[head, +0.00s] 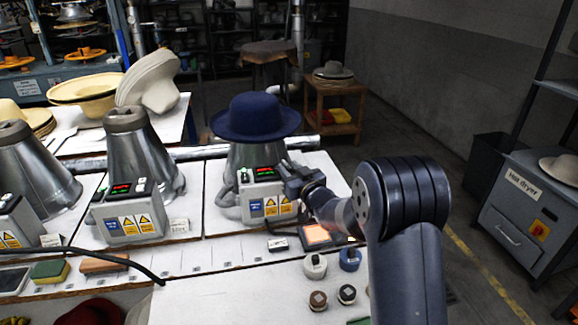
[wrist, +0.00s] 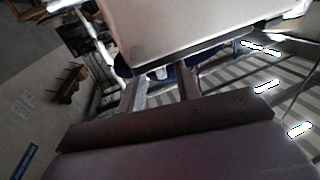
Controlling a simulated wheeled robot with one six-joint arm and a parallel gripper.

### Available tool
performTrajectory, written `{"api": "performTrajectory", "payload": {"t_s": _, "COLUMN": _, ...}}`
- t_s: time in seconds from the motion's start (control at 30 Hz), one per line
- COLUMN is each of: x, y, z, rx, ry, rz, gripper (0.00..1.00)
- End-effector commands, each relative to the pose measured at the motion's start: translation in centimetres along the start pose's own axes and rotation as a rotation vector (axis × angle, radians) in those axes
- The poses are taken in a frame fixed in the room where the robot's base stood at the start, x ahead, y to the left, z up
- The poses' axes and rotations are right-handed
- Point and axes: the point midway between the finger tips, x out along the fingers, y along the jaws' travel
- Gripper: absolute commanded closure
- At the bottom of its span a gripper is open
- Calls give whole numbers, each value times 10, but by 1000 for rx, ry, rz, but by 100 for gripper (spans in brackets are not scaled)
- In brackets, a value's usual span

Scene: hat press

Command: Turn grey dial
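My gripper (head: 297,180) is at the right side of the control box (head: 262,193) on the right-hand hat press. In the wrist view my two fingers (wrist: 160,86) stand apart with a gap between them. Nothing can be made out held between them. The pale casing of the box (wrist: 190,30) fills the top of the wrist view, close to the fingertips. I cannot make out a grey dial on the box; the gripper covers part of its right side in the head view.
A blue hat (head: 255,117) sits on the press behind the box. Several small round pieces, one white (head: 315,266) and one blue (head: 349,259), stand on the bench in front. A hot dryer cabinet (head: 525,205) stands at right.

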Motion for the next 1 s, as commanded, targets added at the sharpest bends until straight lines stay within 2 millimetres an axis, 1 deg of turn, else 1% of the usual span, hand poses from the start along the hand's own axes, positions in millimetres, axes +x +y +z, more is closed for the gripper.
{"api": "performTrajectory", "payload": {"t_s": 0.03, "x": 4, "y": 0, "z": -1, "rx": 0, "ry": 1, "rz": 0, "gripper": 68}}
{"api": "performTrajectory", "payload": {"t_s": 0.17, "x": 10, "y": 0, "z": 0, "rx": 0, "ry": 0, "rz": -1, "gripper": 68}}
{"api": "performTrajectory", "payload": {"t_s": 0.43, "x": 10, "y": 0, "z": 0, "rx": 0, "ry": 1, "rz": 0, "gripper": 68}}
{"api": "performTrajectory", "payload": {"t_s": 0.47, "x": 10, "y": 0, "z": 0, "rx": 0, "ry": 1, "rz": 0, "gripper": 70}}
{"api": "performTrajectory", "payload": {"t_s": 0.83, "x": 10, "y": 0, "z": 0, "rx": 0, "ry": 1, "rz": 0, "gripper": 100}}
{"api": "performTrajectory", "payload": {"t_s": 1.0, "x": 10, "y": 0, "z": 0, "rx": 0, "ry": 0, "rz": 0, "gripper": 100}}
